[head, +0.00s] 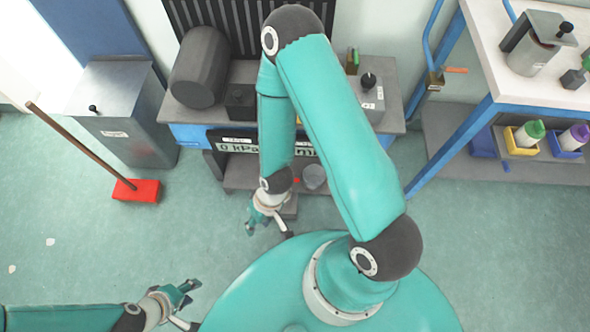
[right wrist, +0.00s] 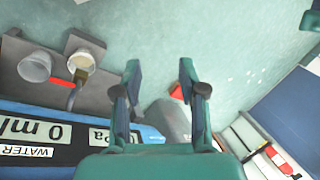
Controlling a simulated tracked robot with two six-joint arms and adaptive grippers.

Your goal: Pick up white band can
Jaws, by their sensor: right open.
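I cannot make out for sure a can with a white band in either view. A grey cup (head: 314,176) stands on the low shelf of the bench; it also shows in the right wrist view (right wrist: 34,66). My right gripper (head: 267,229) is open and empty, in front of that shelf; its two fingers (right wrist: 158,75) are wide apart over the floor in the right wrist view. A square holder (right wrist: 82,62) with a pale round inside is beside the cup. My left gripper (head: 190,297) looks open and empty over the floor at the lower left.
A green-capped bottle (head: 533,130) and a purple-capped bottle (head: 575,136) stand in small bins on the right shelf. A metal bin (head: 130,125) and a red broom (head: 136,190) are at the left. The floor between is clear.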

